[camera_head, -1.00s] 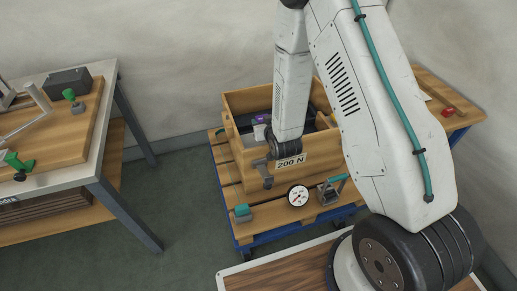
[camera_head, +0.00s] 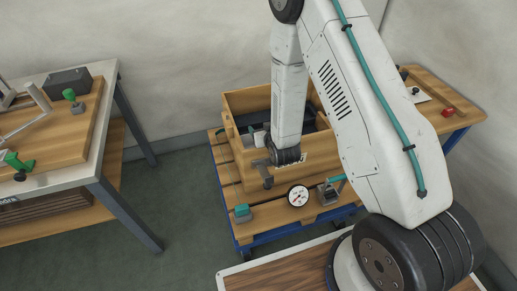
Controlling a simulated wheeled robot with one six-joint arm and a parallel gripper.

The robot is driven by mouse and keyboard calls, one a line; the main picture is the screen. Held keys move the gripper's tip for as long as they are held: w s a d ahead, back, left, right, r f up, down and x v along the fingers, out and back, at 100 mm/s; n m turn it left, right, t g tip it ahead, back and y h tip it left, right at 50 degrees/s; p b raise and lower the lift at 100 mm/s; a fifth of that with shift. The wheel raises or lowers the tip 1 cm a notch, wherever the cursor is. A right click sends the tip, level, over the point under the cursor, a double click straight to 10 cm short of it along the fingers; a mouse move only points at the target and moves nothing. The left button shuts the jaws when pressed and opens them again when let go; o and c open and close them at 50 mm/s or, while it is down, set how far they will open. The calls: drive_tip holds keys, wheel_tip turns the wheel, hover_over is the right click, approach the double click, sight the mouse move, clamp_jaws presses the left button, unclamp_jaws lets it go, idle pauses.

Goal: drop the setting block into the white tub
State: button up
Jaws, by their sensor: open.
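I cannot pick out the setting block with certainty. A small whitish item (camera_head: 259,138) shows inside the wooden crate (camera_head: 247,101), left of my arm; it is too small to name. No white tub can be made out. My arm reaches down in front of the crate, its dark wrist joint by the crate's front wall.
The crate stands on a pallet-topped blue cart with a round dial gauge (camera_head: 298,196), a teal-handled clamp (camera_head: 330,191) and a teal block (camera_head: 242,213). A workbench (camera_head: 107,128) stands left. Open floor lies between.

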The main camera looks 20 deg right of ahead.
drive_tip(key=v, duration=0.7)
drive_tip(key=shift+s+r, duration=0.2)
drive_tip(key=shift+s, duration=0.15)
drive_tip(key=s+r+g, duration=0.3)
drive_tip(key=r+g, duration=0.3)
drive_tip(key=r, duration=1.1)
drive_tip(key=s+d+r+g, duration=0.1)
drive_tip(key=s+r+g, duration=0.1)
drive_tip(key=s+r, duration=0.3)
drive_tip(key=s+d+r+g, duration=0.1)
drive_tip(key=s+r, duration=0.4)
drive_tip(key=s, duration=0.8)
drive_tip(key=s+d+r+g, duration=0.1)
drive_tip(key=s+r+g, duration=0.2)
drive_tip(key=s+r, duration=0.3)
drive_tip(key=s, duration=0.4)
